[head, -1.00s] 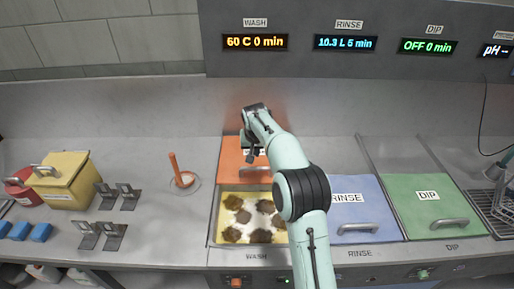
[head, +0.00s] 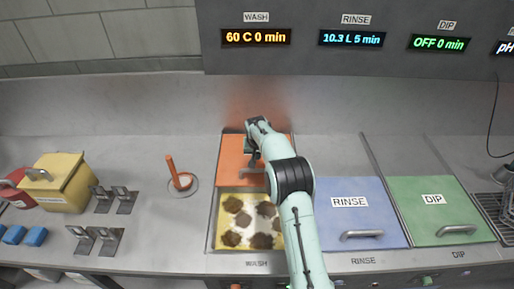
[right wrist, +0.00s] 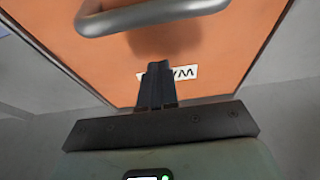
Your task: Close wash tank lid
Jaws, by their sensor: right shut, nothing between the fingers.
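The orange wash tank lid (head: 233,174) covers the back part of the wash tank in the head view. The front part of the tank (head: 216,230) is open and shows yellowish liquid with several brown pieces. My right gripper (head: 252,160) is over the lid, behind its metal handle (head: 252,170). In the right wrist view the gripper (right wrist: 157,68) is shut and empty, pointing at the orange lid (right wrist: 235,50). The lid's handle (right wrist: 150,15) shows at the top, apart from the fingers. The lid's label is partly hidden by the fingers. My left gripper does not show.
The blue rinse lid (head: 350,185) and green dip lid (head: 430,190) cover the tanks to the right.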

